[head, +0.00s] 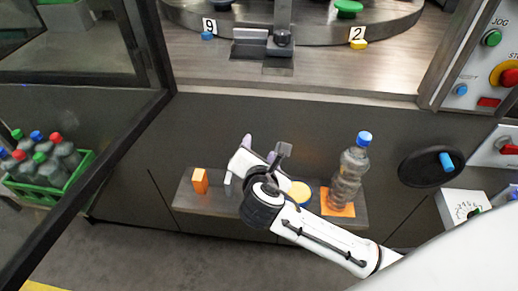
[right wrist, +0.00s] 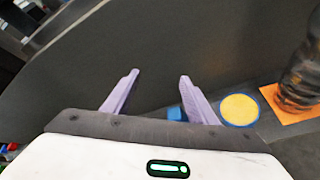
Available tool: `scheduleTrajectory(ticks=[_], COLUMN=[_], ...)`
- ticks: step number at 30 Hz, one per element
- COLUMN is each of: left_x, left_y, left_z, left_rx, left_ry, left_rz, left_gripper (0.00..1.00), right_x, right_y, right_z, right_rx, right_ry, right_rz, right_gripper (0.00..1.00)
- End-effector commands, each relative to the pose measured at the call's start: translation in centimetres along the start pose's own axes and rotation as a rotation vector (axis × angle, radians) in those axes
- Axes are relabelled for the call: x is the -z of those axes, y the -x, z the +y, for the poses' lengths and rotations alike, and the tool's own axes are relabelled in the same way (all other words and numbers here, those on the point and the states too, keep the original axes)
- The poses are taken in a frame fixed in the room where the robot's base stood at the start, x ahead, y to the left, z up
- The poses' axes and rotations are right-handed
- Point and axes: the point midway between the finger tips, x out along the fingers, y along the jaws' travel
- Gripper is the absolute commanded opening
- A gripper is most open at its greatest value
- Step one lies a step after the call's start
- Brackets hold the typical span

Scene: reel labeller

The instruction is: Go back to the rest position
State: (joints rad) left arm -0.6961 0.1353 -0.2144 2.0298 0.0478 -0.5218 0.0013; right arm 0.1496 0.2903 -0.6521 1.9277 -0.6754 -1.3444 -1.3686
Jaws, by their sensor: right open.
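My right gripper (head: 258,149) is in the middle of the head view, above a narrow shelf (head: 222,209) on the front of the machine. Its white arm comes in from the lower right. In the right wrist view, the two purple fingers of the gripper (right wrist: 158,78) stand wide apart with nothing between them. They point towards the dark front panel (right wrist: 150,60). My left gripper is in neither view.
A bottle with a blue cap (head: 350,172) stands on an orange mat (head: 337,209) right of my gripper. A yellow disc (head: 300,191) and an orange block (head: 200,181) are on the shelf. A green bottle crate (head: 75,178) is at left. A turntable (head: 400,22) is above.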

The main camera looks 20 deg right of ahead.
Motion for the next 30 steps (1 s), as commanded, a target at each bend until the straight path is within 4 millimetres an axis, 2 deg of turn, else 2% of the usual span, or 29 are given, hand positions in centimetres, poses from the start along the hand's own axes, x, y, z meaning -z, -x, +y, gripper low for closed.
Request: scheduleTrajectory(ticks=[12,14,17,20,21,24,27,30], left_x=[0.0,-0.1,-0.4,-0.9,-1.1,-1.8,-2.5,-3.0], left_y=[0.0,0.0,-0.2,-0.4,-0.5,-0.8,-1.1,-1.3], left_z=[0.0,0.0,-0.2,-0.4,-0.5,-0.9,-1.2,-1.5], left_rx=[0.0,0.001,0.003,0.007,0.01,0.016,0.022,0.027], left_ry=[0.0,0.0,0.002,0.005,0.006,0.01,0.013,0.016], left_rz=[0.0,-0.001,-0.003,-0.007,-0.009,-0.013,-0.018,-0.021], left_gripper=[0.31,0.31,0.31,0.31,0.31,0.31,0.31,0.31], right_x=[0.1,0.7,3.5,8.3,10.6,15.4,18.4,19.7], right_y=[0.0,0.0,0.1,1.0,1.7,4.2,6.9,9.1], right_z=[-0.1,-0.5,-2.3,-5.6,-7.3,-11.5,-15.4,-18.4], right_rx=[0.001,0.003,0.018,0.068,0.104,0.229,0.376,0.499], right_ry=[-0.003,-0.026,-0.146,-0.396,-0.533,-0.933,-1.338,-1.679], right_rz=[0.002,0.021,0.107,0.256,0.323,0.464,0.534,0.541], right_gripper=[0.52,0.52,0.52,0.52,0.52,0.52,0.52,0.52])
